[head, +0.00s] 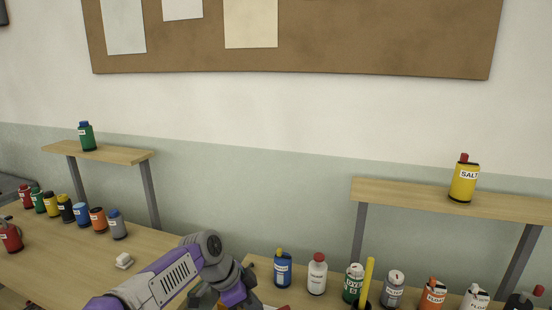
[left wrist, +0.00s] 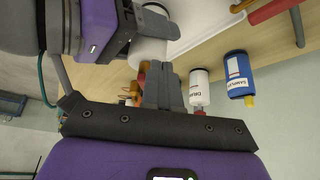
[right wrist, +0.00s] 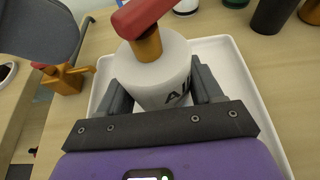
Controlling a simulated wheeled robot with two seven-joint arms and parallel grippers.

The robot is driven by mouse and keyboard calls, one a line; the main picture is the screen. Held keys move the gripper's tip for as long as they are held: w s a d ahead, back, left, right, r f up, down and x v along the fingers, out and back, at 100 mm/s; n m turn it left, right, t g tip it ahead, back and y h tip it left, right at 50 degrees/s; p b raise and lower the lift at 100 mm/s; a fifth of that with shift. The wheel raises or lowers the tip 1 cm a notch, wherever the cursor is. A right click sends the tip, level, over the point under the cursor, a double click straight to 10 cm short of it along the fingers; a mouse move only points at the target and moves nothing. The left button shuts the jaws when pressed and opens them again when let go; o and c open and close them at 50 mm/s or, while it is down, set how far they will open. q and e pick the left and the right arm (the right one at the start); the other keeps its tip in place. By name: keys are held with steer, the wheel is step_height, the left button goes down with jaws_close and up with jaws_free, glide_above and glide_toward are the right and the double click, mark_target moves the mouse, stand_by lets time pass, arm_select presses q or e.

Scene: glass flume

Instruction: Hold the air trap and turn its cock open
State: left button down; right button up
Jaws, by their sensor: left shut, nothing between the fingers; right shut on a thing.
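The air trap (right wrist: 160,80) is a white cylinder with dark lettering, upright in the right wrist view. Its cock has a brass stem (right wrist: 148,45) and a red handle (right wrist: 143,14) that runs out of the top of the picture. My right gripper (right wrist: 163,88) is shut on the trap's body, one finger on each side. My left gripper (left wrist: 160,72) is shut and empty; in the left wrist view a white round part (left wrist: 150,50) shows just past its fingertips, probably the trap. In the head view my left arm reaches in low, its fingertips not clearly seen; the trap is out of sight.
A white tray (right wrist: 232,55) lies under the trap. A brass fitting (right wrist: 66,80) stands left of it. Several bottles line the tables, including a blue one (head: 283,270) and a white red-capped one (head: 317,274). A shelf (head: 450,197) holds a yellow salt bottle (head: 464,181).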

arm_select(q)
steer(key=shift+s, duration=0.3)
steer(key=shift+s+d, duration=0.1)
steer(key=shift+s, duration=0.9)
steer(key=shift+s+d, duration=0.25)
steer(key=shift+s, duration=0.15)
stand_by(0.3)
steer(key=shift+a, duration=0.1)
step_height(320, 180, up, 6)
steer(key=shift+s+a, duration=0.2)
stand_by(0.6)
